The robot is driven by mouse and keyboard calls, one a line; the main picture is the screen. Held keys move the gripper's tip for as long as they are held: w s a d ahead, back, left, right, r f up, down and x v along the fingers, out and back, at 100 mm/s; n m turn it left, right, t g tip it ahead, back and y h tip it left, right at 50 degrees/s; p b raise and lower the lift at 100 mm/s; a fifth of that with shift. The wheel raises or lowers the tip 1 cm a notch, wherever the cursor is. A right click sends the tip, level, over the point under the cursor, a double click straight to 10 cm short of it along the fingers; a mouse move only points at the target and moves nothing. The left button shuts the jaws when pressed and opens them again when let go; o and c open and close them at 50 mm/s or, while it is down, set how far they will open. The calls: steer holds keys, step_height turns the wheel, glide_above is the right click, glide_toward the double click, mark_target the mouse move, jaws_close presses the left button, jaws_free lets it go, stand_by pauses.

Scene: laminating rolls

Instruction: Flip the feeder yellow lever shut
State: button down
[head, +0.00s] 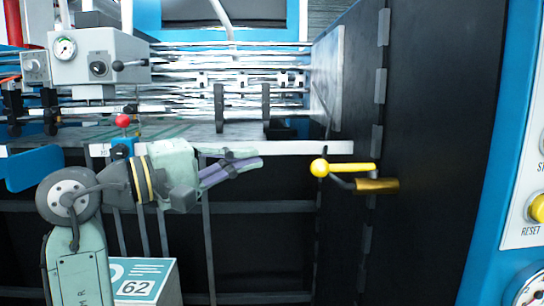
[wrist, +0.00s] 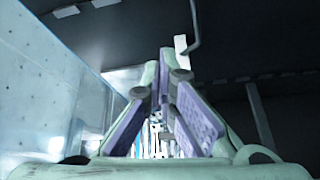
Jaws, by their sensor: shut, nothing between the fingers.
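The yellow lever (head: 344,169) has a round yellow ball at its left end and a yellow bar running right toward the dark panel. A brass-coloured pivot (head: 376,186) sits just below it on the panel. My gripper (head: 260,163) is left of the lever in the head view, pointing right, with a clear gap to the ball. Its fingers are shut with nothing held. In the wrist view my gripper (wrist: 164,60) shows its two fingers converging at the tips. I cannot make out the yellow lever in the wrist view.
A dark panel (head: 430,150) stands right of the lever, with a blue-edged control board (head: 525,190) beyond it. A white rail (head: 300,148) runs just above my gripper. A red-knobbed lever (head: 123,121) is at left. A box marked 62 (head: 145,282) stands below my arm.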

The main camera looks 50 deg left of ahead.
mark_target(345, 168)
steer(key=w+d+p, duration=0.2)
steer(key=w+d, duration=0.3)
steer(key=w, duration=0.2)
steer(key=shift+p, duration=0.35)
steer(key=shift+f, duration=0.1)
steer(key=shift+s+d+n+y, duration=0.25)
steer(key=shift+n+y, duration=0.15)
steer(key=shift+y, duration=0.2)
